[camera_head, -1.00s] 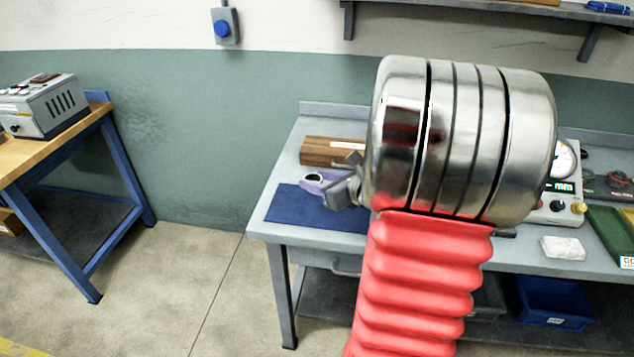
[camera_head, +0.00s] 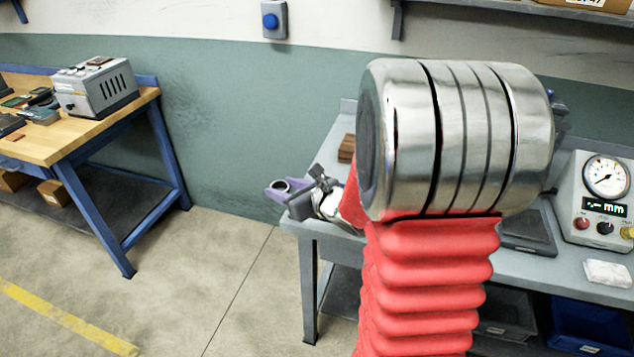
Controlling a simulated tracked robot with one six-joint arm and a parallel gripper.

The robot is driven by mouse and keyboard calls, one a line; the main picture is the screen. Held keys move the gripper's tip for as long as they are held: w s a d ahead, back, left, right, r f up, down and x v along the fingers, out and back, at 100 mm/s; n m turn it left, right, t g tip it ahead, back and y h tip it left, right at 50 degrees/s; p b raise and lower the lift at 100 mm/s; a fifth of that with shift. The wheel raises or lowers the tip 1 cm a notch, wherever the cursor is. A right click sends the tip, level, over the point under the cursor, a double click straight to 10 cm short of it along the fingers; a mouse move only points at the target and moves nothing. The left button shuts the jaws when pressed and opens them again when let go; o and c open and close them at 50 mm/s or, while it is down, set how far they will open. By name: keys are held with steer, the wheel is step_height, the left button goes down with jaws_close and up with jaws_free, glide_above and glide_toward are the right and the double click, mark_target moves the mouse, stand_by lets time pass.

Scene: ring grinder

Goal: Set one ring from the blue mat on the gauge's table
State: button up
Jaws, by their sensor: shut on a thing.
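My gripper (camera_head: 282,187), with purple fingers, is shut on a small metal ring (camera_head: 278,186). It holds the ring out at the left end of the grey bench, above the floor side of its edge as seen here. My arm's large metal joint and red bellows stand between gripper and gauge. The blue mat is hidden now. I cannot tell which part is the gauge's table; a dark flat plate (camera_head: 527,233) lies left of the gauge.
A white cloth or block (camera_head: 608,273) lies at the bench's front edge, below the gauge. A wooden block (camera_head: 347,148) is at the back left of the bench. Blue bins (camera_head: 588,325) sit below. A wood-topped table (camera_head: 50,140) with a grey device stands left; floor between is clear.

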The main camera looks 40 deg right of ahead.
steer(key=w+a+f+n+y, duration=0.1)
steer(key=w+a+f+y, duration=0.1)
steer(key=a, duration=1.4)
steer(key=shift+a+f+n+g, duration=0.25)
steer(key=shift+f+n+g, duration=0.15)
